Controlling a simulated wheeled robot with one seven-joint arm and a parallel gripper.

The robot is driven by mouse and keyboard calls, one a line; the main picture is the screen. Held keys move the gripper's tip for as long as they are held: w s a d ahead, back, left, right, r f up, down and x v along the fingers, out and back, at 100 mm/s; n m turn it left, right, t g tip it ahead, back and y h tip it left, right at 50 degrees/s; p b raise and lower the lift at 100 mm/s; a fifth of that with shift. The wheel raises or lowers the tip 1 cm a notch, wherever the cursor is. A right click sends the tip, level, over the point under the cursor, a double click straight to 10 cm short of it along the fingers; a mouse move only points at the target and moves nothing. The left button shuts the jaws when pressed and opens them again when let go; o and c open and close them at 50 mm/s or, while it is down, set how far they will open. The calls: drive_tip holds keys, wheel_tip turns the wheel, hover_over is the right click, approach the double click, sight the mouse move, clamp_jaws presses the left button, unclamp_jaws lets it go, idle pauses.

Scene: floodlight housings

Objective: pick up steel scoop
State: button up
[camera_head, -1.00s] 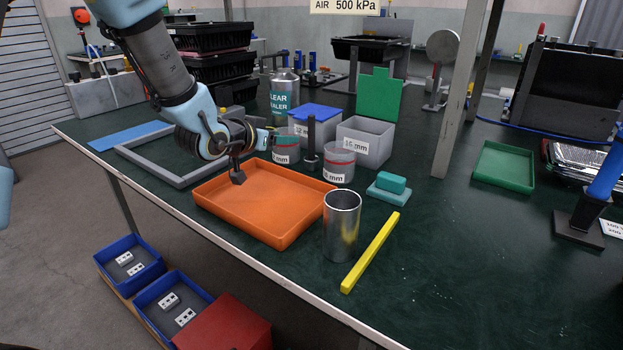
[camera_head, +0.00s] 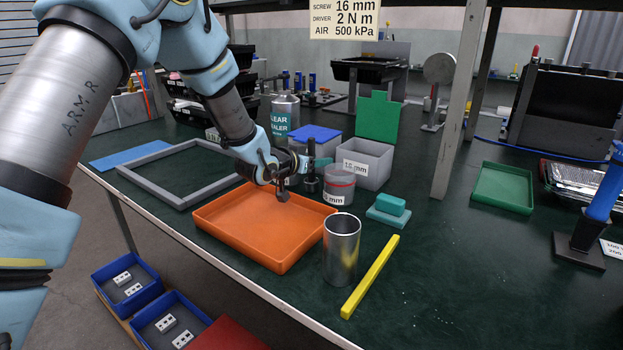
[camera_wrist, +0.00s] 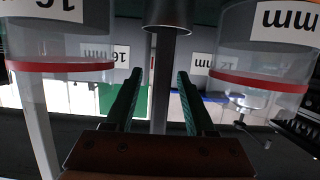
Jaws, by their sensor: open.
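The steel scoop (camera_head: 311,149) appears to be the dark upright piece between the clear jars, with a narrow shaft above a wider lower part. In the wrist view, which is upside down, its shaft (camera_wrist: 160,95) runs between my fingers and its wider metal cup shows at the top. My gripper (camera_wrist: 160,74) is open, with one green finger on each side of the shaft. I cannot tell whether either finger touches it. In the head view my gripper (camera_head: 306,163) reaches the scoop from the left and partly hides it.
A labelled jar (camera_head: 339,184) stands close at the right; another jar (camera_wrist: 60,85) shows in the wrist view. Grey bins (camera_head: 368,165) stand behind.

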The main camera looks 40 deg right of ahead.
drive_tip(key=shift+w+d, duration=0.1)
drive_tip(key=shift+d, duration=0.15)
clamp_jaws()
idle(1.3)
